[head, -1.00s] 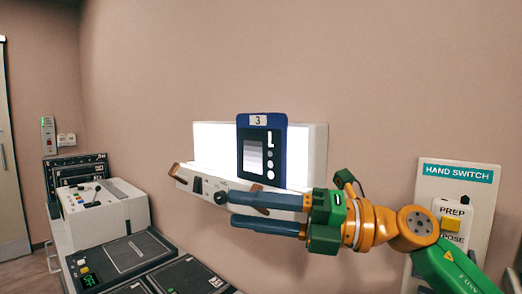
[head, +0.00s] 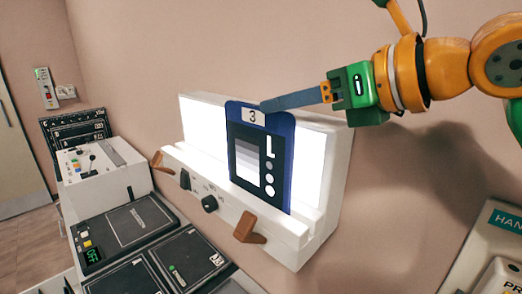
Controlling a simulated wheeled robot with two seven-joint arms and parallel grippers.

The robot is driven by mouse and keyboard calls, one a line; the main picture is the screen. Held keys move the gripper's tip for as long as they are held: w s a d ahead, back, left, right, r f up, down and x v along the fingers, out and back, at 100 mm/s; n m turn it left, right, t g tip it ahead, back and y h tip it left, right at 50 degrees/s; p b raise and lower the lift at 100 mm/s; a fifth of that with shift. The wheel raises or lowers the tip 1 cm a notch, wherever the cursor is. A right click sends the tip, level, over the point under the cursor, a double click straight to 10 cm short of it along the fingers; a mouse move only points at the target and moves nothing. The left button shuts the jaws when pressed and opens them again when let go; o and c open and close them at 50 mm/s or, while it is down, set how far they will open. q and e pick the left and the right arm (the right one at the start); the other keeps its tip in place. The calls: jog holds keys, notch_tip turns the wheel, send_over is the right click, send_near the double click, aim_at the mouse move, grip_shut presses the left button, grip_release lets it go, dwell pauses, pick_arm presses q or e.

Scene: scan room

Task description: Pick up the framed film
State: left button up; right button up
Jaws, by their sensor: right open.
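My left gripper is not in view.
Brown wooden pegs (head: 248,229) and knobs (head: 209,204) stick out from the light box's front ledge. A control console (head: 137,222) with dark panels stands at lower left. A hand switch panel (head: 497,240) is at lower right. The wall lies close behind.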

aim_at(256, 120)
jog(key=shift+s+a+f, duration=0.15)
jog(key=shift+a+f, duration=0.05)
jog(key=shift+f, duration=0.1)
jog(key=p+x, duration=0.1)
jog(key=x, duration=0.1)
jog(key=p+x, duration=0.3)
jog(key=x, duration=0.1)
jog(key=shift+w+f, duration=0.35)
jog(key=shift+f, duration=0.05)
jog(key=shift+w+a+f, duration=0.2)
jog(key=shift+s, duration=0.15)
grip_shut()
dwell(0.4)
